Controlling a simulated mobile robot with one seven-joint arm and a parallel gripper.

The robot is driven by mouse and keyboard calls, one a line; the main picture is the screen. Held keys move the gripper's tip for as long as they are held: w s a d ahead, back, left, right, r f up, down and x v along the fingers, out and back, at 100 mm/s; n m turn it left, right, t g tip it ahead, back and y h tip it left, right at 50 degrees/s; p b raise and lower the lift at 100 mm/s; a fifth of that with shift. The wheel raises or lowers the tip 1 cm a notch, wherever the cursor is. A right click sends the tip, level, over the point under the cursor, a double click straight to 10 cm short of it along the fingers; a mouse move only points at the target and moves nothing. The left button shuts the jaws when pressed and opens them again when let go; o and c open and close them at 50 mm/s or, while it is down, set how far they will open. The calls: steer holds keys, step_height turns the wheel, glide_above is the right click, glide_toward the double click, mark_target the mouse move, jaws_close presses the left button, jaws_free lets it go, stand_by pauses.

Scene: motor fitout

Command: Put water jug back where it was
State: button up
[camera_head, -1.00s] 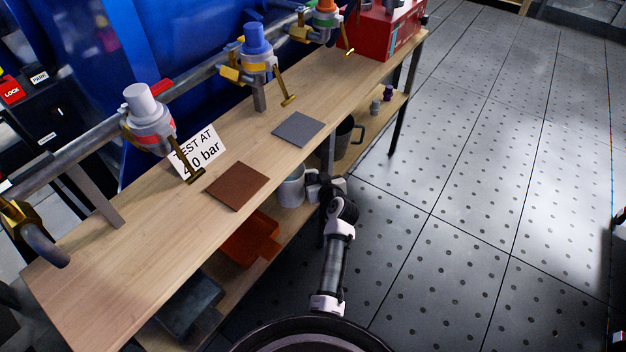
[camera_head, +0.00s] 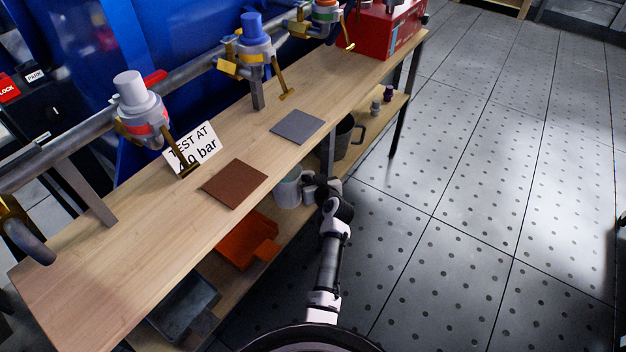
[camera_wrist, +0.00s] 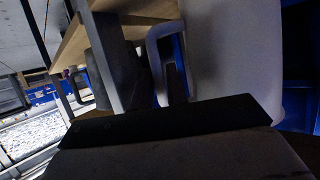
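A pale grey-white jug (camera_head: 287,189) stands on the lower shelf of the workbench, partly hidden under the worktop edge. In the wrist view the jug (camera_wrist: 235,55) fills the upper right, close to the camera, and its pale looped handle (camera_wrist: 155,50) faces left. My gripper (camera_head: 310,186) is at the jug's right side, on the handle side. A dark part of my gripper crosses the lower wrist view. The fingertips are not clear, so I cannot tell whether they are closed on the handle.
A dark pot with a handle (camera_head: 344,138) stands farther back on the lower shelf (camera_head: 372,127). An orange bin (camera_head: 245,243) and a grey bin (camera_head: 185,305) are nearer. Brown (camera_head: 235,183) and grey (camera_head: 297,126) mats lie on the worktop. The floor to the right is clear.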

steer(key=o, duration=0.3)
steer(key=shift+r, duration=0.1)
steer(key=shift+s+r+p, duration=0.1)
steer(key=shift+r+p, duration=0.1)
steer(key=shift+p, duration=0.1)
steer(key=p+v, duration=0.4)
steer(key=v, duration=0.7)
steer(key=shift+s+d, duration=0.15)
steer(key=shift+s, duration=0.25)
steer(key=shift+s, duration=0.1)
stand_by(1.4)
